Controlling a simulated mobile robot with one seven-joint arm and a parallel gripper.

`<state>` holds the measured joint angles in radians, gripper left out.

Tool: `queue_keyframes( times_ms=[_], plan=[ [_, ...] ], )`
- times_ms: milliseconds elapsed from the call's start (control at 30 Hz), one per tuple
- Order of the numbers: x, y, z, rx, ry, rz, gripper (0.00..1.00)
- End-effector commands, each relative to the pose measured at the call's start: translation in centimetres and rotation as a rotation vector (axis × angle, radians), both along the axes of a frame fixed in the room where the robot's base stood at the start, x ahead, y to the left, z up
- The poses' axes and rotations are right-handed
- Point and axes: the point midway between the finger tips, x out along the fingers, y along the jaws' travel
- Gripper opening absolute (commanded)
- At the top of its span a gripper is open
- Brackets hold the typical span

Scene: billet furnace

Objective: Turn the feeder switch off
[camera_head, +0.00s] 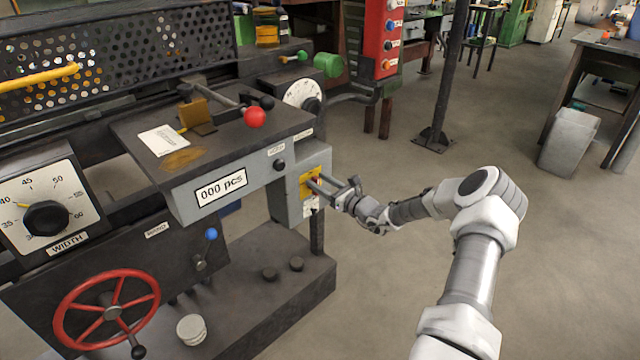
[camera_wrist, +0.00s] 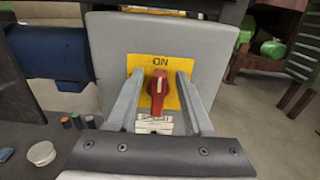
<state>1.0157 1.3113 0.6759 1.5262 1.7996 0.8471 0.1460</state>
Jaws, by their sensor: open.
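The feeder switch (camera_wrist: 158,88) is a red rotary handle on a yellow plate (camera_wrist: 136,72) marked ON, on the front of a grey box (camera_wrist: 108,50). Its handle stands upright, towards the ON label. In the head view the yellow plate (camera_head: 306,184) shows on the machine's right end, with the switch mostly hidden behind my fingers. My gripper (camera_head: 318,184) is open, with its fingers pointing at the plate. In the wrist view my gripper (camera_wrist: 157,80) has one finger on each side of the red handle. I cannot tell whether the fingers touch it.
The machine carries a red-knobbed lever (camera_head: 254,117), a counter (camera_head: 221,187) reading 000 pcs, a WIDTH dial (camera_head: 46,218) and a red handwheel (camera_head: 107,309). A dark post (camera_head: 447,75) stands behind my arm.

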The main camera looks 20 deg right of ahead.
Motion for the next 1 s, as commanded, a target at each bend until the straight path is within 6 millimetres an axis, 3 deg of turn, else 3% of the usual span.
queue_keyframes(
  times_ms=[167, 433, 1000],
  plan=[
    [-0.01, 0.01, 0.02, 0.000, 0.000, 0.000, 0.48],
    [-0.03, 0.00, 0.02, 0.000, 0.000, 0.000, 0.00],
    [-0.10, 0.19, 0.10, -0.068, -0.026, 0.001, 0.00]
  ],
)
